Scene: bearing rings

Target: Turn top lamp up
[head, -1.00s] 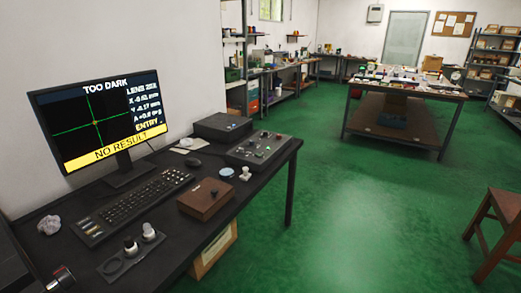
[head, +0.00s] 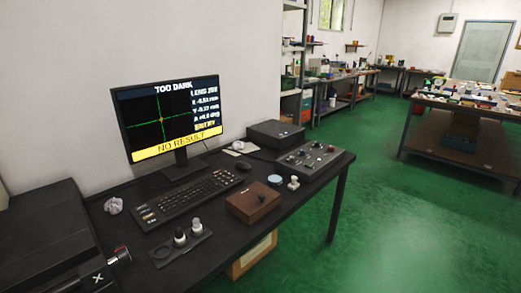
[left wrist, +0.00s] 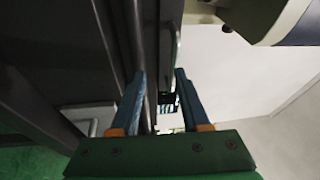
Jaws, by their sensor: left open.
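The monitor (head: 172,120) on the bench reads "TOO DARK" at the top and "NO RESULT" on a yellow band. A dark control box (head: 308,170) with several small knobs and buttons stands at the bench's right end; which control belongs to the top lamp cannot be read. Neither gripper shows in the head view.
A keyboard (head: 187,198), a mouse (head: 244,165) and a plate with two knobs (head: 170,252) lie on the black bench. A black machine (head: 40,240) stands at the left. Green floor (head: 385,220) is clear to the right.

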